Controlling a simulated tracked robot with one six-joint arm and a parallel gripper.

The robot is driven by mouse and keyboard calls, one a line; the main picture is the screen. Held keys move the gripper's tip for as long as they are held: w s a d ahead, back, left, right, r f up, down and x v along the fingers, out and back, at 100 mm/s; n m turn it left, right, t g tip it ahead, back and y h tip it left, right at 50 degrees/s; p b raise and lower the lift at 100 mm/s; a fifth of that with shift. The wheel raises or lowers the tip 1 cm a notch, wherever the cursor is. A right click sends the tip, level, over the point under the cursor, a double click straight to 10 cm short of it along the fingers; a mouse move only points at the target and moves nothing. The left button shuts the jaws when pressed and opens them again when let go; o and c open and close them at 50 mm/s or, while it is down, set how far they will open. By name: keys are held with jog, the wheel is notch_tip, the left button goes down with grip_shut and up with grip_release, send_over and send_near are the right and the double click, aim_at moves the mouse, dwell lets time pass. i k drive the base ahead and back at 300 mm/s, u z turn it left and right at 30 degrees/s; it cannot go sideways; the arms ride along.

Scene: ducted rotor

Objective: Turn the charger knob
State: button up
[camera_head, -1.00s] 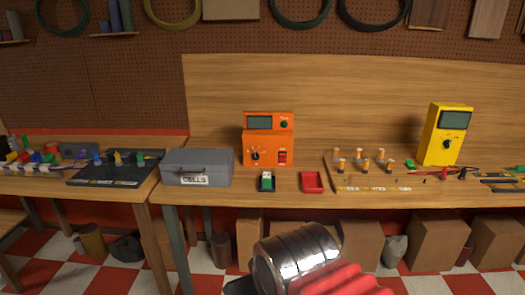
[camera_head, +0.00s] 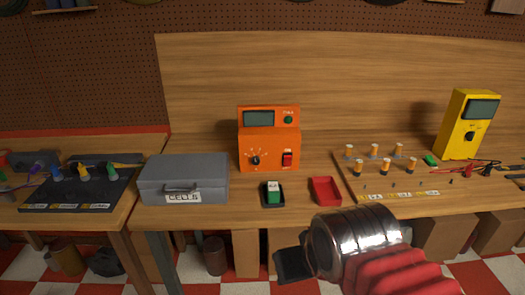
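The orange charger (camera_head: 268,148) stands on the workbench near the middle of the view, against the wooden back panel. Its black knob (camera_head: 255,160) is on the lower left of the front face, with pale marks around it. A grey display, a green button and a red switch (camera_head: 287,160) are also on the front. My gripper (camera_head: 291,265) shows only as a dark shape at the bottom, in front of the bench edge and below the charger, apart from the knob. Its fingers cannot be made out.
A grey cells box (camera_head: 184,174) stands left of the charger. A black cradle with a green-and-white cell (camera_head: 273,192) and a red tray (camera_head: 326,191) lie in front. Several small cylinders and a yellow meter (camera_head: 468,124) are at right.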

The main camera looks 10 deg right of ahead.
aim_at(255, 160)
jog(key=u, duration=0.25)
jog(key=i, duration=1.2)
jog(key=u, duration=0.55)
